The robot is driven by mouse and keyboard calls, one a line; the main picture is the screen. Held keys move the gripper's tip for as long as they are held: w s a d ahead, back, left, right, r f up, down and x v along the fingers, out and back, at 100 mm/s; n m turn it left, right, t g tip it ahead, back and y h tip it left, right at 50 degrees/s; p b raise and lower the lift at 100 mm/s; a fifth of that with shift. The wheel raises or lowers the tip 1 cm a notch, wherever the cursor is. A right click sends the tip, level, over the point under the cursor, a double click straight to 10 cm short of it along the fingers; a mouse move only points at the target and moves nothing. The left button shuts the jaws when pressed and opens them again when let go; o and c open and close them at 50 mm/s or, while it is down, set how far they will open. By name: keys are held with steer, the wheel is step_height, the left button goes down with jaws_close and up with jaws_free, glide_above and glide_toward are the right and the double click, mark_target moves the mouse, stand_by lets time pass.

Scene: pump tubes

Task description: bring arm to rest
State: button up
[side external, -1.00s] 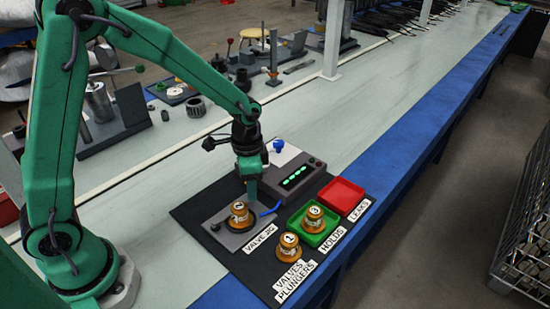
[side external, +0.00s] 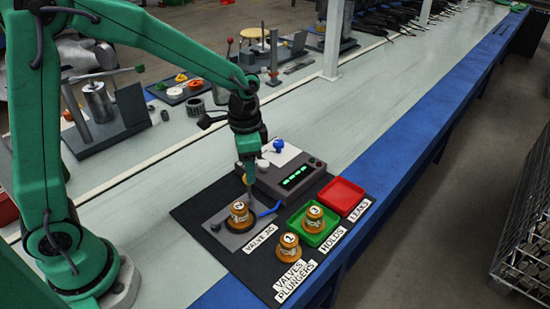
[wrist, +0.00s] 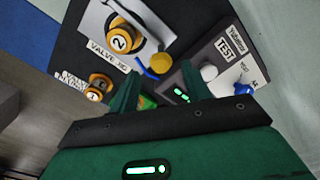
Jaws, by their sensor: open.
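My gripper (side external: 250,182) is open and empty above the back edge of the valve jig (side external: 216,229); its two fingers show apart in the wrist view (wrist: 164,90). A brass valve marked 2 (side external: 239,213) sits upright in the jig, apart from the fingers; it also shows in the wrist view (wrist: 122,39). A valve marked 3 (side external: 314,214) stands in the green HOLDS tray (side external: 296,226). A valve marked 1 (side external: 289,248) stands on the dark mat by the VALVES PLUNGERS label. The red LEAKS tray (side external: 341,195) is empty.
A blue tube (side external: 269,210) runs beside the jig. The pale bench (side external: 370,100) is largely clear toward the back right.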

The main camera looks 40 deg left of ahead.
steer(key=s+a+r+n+t, duration=0.2)
steer(key=s+a+r+n, duration=0.1)
steer(key=s+r, duration=0.3)
steer(key=s+a+r+n+t, duration=0.3)
steer(key=s+r, duration=0.4)
steer(key=s, duration=0.3)
steer(key=shift+s+r+n+t, duration=0.15)
steer(key=shift+s+n+t, duration=0.15)
steer(key=shift+n, duration=0.1)
stand_by(1.3)
